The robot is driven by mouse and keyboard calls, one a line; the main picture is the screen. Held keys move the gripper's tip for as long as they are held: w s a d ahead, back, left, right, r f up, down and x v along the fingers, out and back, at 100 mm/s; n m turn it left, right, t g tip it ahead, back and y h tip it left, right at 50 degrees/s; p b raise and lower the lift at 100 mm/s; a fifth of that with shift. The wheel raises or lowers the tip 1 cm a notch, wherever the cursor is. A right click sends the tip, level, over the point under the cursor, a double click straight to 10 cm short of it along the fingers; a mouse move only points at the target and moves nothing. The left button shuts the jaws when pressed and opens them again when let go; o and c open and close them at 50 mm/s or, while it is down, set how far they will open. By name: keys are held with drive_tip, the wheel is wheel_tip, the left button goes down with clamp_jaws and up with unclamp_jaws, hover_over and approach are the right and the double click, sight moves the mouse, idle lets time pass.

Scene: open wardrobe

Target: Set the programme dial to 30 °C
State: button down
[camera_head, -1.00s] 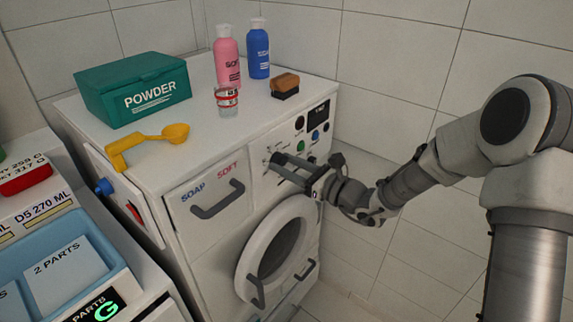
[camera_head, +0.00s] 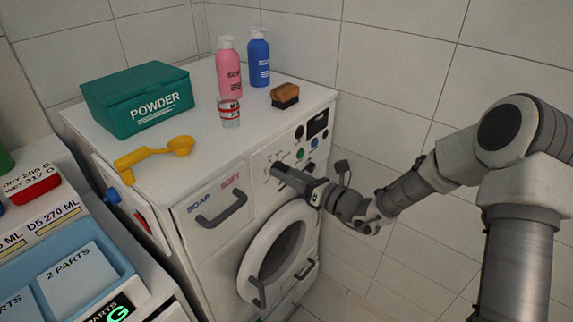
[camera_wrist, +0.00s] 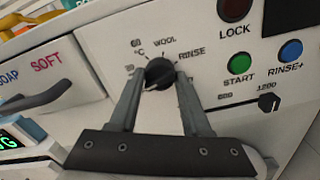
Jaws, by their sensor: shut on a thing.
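The programme dial (camera_wrist: 160,72) is a black round knob on the white washing machine panel in the wrist view. Printed marks surround it: "60", "°C", "WOOL", "RINSE" and a small, blurred number at its left. A pale line shows on the dial's lower left, but I cannot tell the exact setting. My gripper (camera_wrist: 161,78) has one finger on each side of the dial and is shut on it. In the head view my gripper (camera_head: 277,171) reaches the panel from the right and hides most of the dial.
Right of the dial are the green START button (camera_wrist: 239,63), blue RINSE+ button (camera_wrist: 290,50), red LOCK knob (camera_wrist: 235,8) and a second black dial (camera_wrist: 270,103). The drawer handle (camera_head: 222,208) juts out to the left. The round door (camera_head: 277,246) is below.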

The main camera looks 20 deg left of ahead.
drive_tip(key=m+p, duration=0.3)
drive_tip(key=p, duration=0.1)
drive_tip(key=shift+r+m, duration=0.15)
drive_tip(key=shift+m, duration=0.25)
drive_tip(key=shift+m+p, duration=0.65)
drive_tip(key=shift+m, duration=0.15)
drive_tip(key=shift+f, duration=0.2)
drive_tip(key=shift+c, duration=1.8)
unclamp_jaws()
drive_tip(key=v, duration=1.7)
drive_tip(key=shift+d, duration=0.2)
drive_tip(key=shift+s, duration=0.15)
